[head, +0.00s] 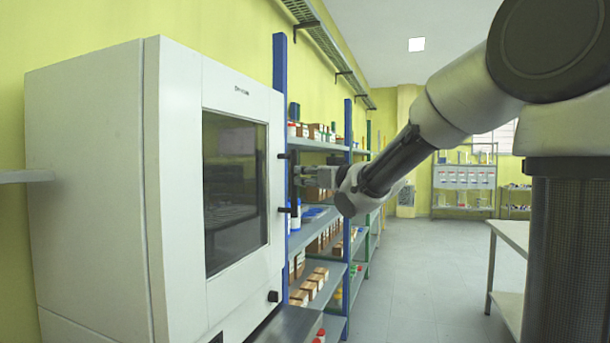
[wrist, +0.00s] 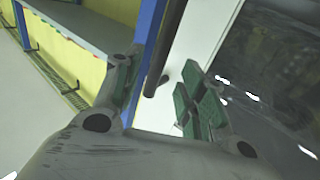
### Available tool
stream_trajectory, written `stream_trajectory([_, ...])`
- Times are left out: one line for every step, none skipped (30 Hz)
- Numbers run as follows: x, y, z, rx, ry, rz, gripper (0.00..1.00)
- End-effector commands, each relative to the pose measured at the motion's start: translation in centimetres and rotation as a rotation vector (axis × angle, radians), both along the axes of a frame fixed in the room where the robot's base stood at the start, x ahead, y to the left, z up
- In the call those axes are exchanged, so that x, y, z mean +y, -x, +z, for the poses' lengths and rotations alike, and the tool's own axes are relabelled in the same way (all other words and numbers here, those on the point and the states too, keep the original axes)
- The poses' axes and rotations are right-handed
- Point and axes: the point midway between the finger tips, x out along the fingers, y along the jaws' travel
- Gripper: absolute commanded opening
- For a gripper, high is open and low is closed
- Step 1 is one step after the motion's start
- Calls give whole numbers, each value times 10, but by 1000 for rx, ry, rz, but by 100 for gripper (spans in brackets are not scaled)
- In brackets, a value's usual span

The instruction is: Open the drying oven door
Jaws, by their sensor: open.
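The drying oven (head: 100,170) is a large white cabinet at the left of the head view. Its door (head: 275,125) looks shut and has a dark window (head: 235,190). A black upright handle (head: 296,209) stands out at the door's right edge. My gripper (head: 302,176) is at the handle's height, partly overlapping it in the head view. In the wrist view my gripper (wrist: 162,80) is open, with green-padded fingers either side of the dark handle bar (wrist: 166,45). I cannot tell whether either finger touches the bar.
Blue-framed shelves (head: 325,270) with boxes and bottles stand just beyond the oven, close to my gripper. A table (head: 512,235) stands at the right. The grey floor (head: 420,270) between is clear.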

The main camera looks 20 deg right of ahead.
Motion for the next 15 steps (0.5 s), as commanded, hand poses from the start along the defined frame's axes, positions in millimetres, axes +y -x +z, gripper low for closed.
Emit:
stream_trajectory([2,-3,1,-2,-11,3,41])
stream_trajectory([3,-6,1,0,-14,3,41])
stream_trajectory([5,-12,1,1,-15,3,41])
stream_trajectory([7,-16,0,2,-13,3,41])
stream_trajectory([9,-21,0,1,-12,3,41])
stream_trajectory([11,-27,0,1,-14,2,41])
stream_trajectory([12,-33,0,2,-14,2,41])
stream_trajectory([14,-38,1,1,-14,1,41])
stream_trajectory([17,-44,0,3,-13,2,41])
stream_trajectory([19,-48,0,1,-12,2,41])
stream_trajectory([20,-52,0,2,-12,1,41])
stream_trajectory([22,-57,0,2,-12,1,41])
stream_trajectory([23,-61,0,1,-12,0,41])
stream_trajectory([23,-63,0,2,-12,0,41])
stream_trajectory([25,-66,0,2,-12,0,41])
